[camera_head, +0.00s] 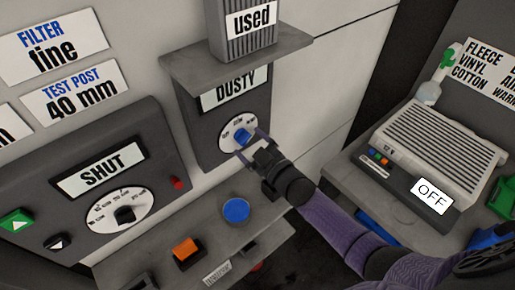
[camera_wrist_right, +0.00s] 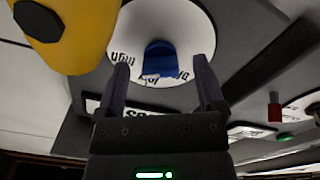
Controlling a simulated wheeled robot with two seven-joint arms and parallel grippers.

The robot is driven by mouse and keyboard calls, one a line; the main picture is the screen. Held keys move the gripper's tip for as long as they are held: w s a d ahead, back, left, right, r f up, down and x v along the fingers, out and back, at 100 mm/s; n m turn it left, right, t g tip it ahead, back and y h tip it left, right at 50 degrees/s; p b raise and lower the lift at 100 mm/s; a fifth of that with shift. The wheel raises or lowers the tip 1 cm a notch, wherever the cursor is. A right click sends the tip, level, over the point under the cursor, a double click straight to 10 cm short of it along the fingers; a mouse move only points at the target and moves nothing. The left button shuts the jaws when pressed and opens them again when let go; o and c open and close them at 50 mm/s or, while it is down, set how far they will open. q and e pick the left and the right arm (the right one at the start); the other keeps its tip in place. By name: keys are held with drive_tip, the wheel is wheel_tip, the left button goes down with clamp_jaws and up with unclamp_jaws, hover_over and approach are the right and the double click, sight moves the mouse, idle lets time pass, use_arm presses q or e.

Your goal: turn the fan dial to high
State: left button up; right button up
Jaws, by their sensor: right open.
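The fan dial is a blue knob (camera_head: 243,136) on a round white plate, low on the dark panel whose display reads DUSTY (camera_head: 230,94). In the right wrist view the blue knob (camera_wrist_right: 159,58) sits on its white plate (camera_wrist_right: 190,22), with words that look like "high" and "low" around it. My right gripper (camera_head: 249,142) is open at the dial. In the wrist view its two fingers (camera_wrist_right: 164,85) stand on either side of the knob, not closed on it. How deep they reach around it is hard to tell. My left gripper is not in view.
A shelf (camera_head: 290,38) with a box marked "used" (camera_head: 251,20) juts out above the dial. A panel reading SHUT (camera_head: 99,168) is at left. A blue button (camera_head: 236,209) and an orange block (camera_head: 186,248) are below. A grey machine showing OFF (camera_head: 432,195) stands at right.

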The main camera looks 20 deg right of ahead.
drive_tip(key=p+v, duration=0.1)
drive_tip(key=v, duration=0.8)
drive_tip(key=shift+s, duration=0.2)
drive_tip(key=s+d+f+m+g+h+b, duration=0.1)
drive_tip(key=s+f+g+h+b, duration=0.15)
drive_tip(key=f, duration=0.65)
drive_tip(key=s+d+f+m+g+h+b, duration=0.1)
drive_tip(key=s+f+m+g+b, duration=0.2)
drive_tip(key=f, duration=0.6)
drive_tip(key=s+d+f+g+h+b, duration=0.1)
drive_tip(key=s+f+b, duration=0.25)
drive_tip(key=f, duration=0.55)
drive_tip(key=s+f+m+g+h+b, duration=0.1)
drive_tip(key=s+f+g+b, duration=0.2)
drive_tip(key=s+f, duration=0.6)
drive_tip(key=s+a+f+m+g+h+b, duration=0.1)
drive_tip(key=s+f+g, duration=0.6)
drive_tip(key=s, duration=0.8)
drive_tip(key=shift+s+a+f+m+b, duration=0.4)
drive_tip(key=shift+f+m+b, duration=0.2)
drive_tip(key=shift+f+b, duration=0.45)
